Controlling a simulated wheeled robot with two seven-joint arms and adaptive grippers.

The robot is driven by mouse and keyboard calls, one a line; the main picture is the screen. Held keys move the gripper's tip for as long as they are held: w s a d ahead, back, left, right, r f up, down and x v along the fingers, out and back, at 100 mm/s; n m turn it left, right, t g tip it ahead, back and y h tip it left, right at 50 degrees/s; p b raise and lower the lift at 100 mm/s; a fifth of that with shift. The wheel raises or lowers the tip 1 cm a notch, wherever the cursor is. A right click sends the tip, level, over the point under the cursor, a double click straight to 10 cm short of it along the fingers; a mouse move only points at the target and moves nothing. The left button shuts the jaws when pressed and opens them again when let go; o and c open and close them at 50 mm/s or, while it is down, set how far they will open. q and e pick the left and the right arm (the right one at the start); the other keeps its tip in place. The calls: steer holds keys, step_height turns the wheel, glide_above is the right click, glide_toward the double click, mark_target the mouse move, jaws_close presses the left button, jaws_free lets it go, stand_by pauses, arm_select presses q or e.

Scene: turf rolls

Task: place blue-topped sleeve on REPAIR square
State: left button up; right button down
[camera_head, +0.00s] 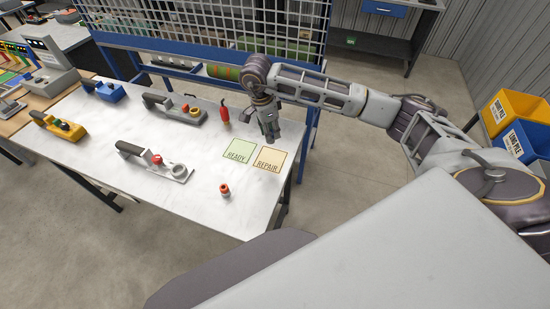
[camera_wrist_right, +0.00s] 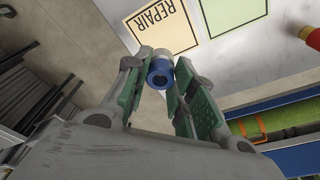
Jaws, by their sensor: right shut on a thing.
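The blue-topped sleeve (camera_wrist_right: 160,72) shows in the right wrist view, with a blue ring on top and a grey body, held between the green-padded fingers of my right gripper (camera_wrist_right: 158,80). In the head view my right gripper (camera_head: 270,134) points down at the back edge of the REPAIR square (camera_head: 268,160), and the sleeve cannot be made out there. The tan REPAIR square also shows in the wrist view (camera_wrist_right: 168,30), just beyond the sleeve. I cannot tell whether the sleeve touches the table. My left gripper is not in view.
The green READY square (camera_head: 238,151) lies left of REPAIR. A red-topped sleeve (camera_head: 225,191) stands in front on the white table (camera_head: 110,147). A blue-framed mesh rack (camera_head: 200,30) rises behind the table.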

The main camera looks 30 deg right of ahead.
steer(key=shift+a, duration=0.1)
steer(key=shift+f+p, duration=0.65)
steer(key=shift+f, duration=2.45)
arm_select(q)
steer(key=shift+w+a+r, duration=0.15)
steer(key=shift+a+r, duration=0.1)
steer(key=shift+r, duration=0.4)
arm_select(e)
steer(key=shift+f+p, duration=0.4)
steer(key=shift+f, duration=1.4)
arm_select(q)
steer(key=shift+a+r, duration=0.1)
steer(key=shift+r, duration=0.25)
arm_select(e)
steer(key=shift+f, duration=0.1)
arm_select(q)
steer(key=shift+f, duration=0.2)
arm_select(e)
steer(key=shift+f, duration=0.2)
steer(key=c, duration=1.2)
jaws_free()
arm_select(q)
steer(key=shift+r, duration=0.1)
